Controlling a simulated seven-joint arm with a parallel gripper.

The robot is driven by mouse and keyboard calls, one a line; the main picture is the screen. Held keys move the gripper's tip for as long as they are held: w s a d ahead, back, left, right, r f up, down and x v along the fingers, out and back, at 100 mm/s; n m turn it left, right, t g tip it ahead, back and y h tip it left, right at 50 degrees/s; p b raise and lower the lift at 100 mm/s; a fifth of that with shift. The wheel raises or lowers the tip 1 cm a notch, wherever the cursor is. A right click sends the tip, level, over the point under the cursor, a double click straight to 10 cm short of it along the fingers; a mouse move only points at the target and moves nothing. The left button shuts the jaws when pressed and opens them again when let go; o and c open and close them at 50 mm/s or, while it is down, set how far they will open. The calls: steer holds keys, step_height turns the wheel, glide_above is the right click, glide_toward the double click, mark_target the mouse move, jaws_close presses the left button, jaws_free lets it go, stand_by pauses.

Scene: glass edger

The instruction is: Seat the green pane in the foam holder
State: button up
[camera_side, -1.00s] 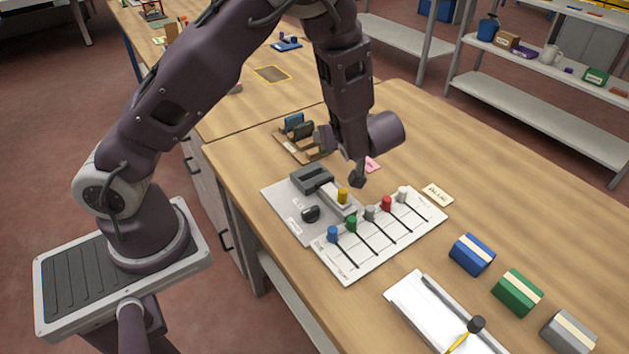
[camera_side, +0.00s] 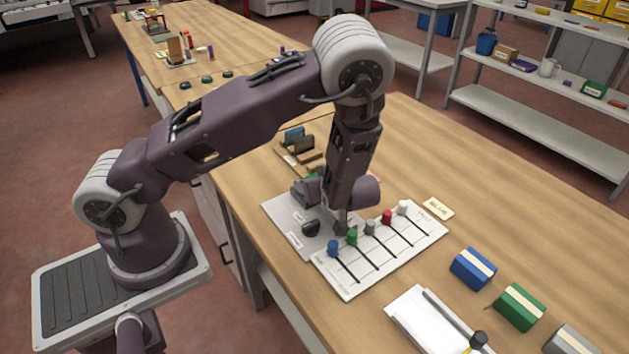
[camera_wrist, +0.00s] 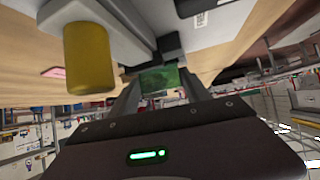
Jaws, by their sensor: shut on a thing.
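The green pane (camera_wrist: 165,79) shows in the wrist view between my two fingers. My gripper (camera_wrist: 160,95) is shut on it. A brown rack (camera_side: 305,163) with upright blue and dark pieces stands behind the machine, partly covered by my arm. I cannot tell for certain whether it is the foam holder.
The grey machine plate (camera_side: 278,211) carries a black knob (camera_side: 310,227). A yellow cylinder (camera_wrist: 88,58) is close to my gripper in the wrist view. The white slider board (camera_side: 405,238) lies alongside. Blue (camera_side: 473,268) and green (camera_side: 519,306) blocks stand at right.

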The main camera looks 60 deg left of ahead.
steer(key=o, duration=1.6)
steer(key=shift+f, duration=0.1)
steer(key=shift+o, duration=0.2)
